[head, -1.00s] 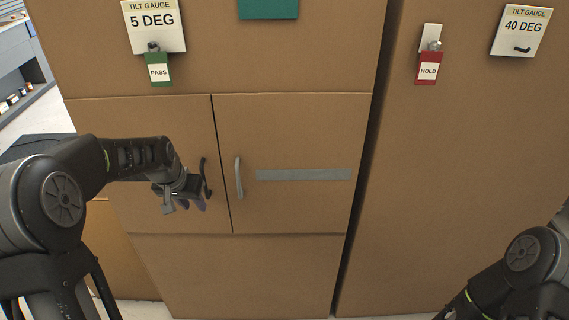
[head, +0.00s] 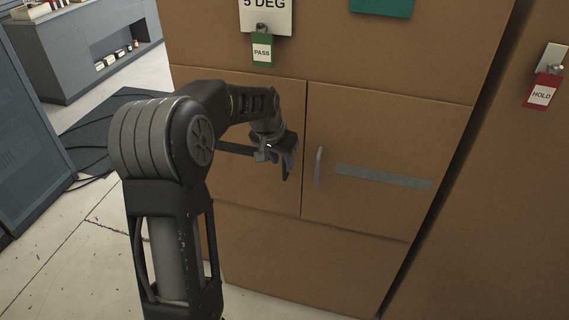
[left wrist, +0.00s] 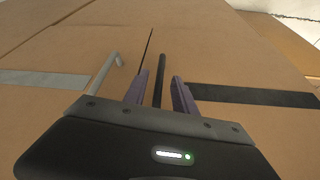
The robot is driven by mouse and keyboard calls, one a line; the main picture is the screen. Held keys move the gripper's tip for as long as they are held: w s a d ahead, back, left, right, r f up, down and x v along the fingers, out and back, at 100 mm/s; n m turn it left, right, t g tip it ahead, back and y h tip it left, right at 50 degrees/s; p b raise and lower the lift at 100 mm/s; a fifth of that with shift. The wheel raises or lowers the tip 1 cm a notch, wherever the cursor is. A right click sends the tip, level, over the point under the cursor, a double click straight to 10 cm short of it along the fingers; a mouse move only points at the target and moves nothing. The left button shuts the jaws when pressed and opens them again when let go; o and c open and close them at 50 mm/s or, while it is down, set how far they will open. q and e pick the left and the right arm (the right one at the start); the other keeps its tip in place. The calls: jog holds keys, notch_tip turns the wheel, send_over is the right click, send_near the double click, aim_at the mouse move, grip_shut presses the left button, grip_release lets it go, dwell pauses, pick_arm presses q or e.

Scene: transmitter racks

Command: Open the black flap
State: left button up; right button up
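The black flap (head: 250,187) is a cardboard door on the left of a large cardboard-brown cabinet, marked by a black strip (head: 235,148). It looks shut, level with the panel beside it. The strip also shows in the left wrist view (left wrist: 255,96). The flap's upright black handle (left wrist: 160,78) stands between the two purple fingers of my left gripper (left wrist: 161,90). The fingers are apart, with a gap on each side of the handle. In the head view my left gripper (head: 287,160) hides most of the handle. My right gripper is out of view.
Right of the flap is a second door (head: 385,135) with a grey handle (head: 318,165) and a grey strip (head: 383,178). A green PASS tag (head: 262,50) hangs above. A red HOLD tag (head: 543,92) hangs at right. Open floor (head: 70,245) lies left.

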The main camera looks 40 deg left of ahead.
aim_at(284, 177)
pick_arm(q)
jog(key=shift+x, duration=1.8)
jog(key=shift+c, duration=0.2)
grip_shut()
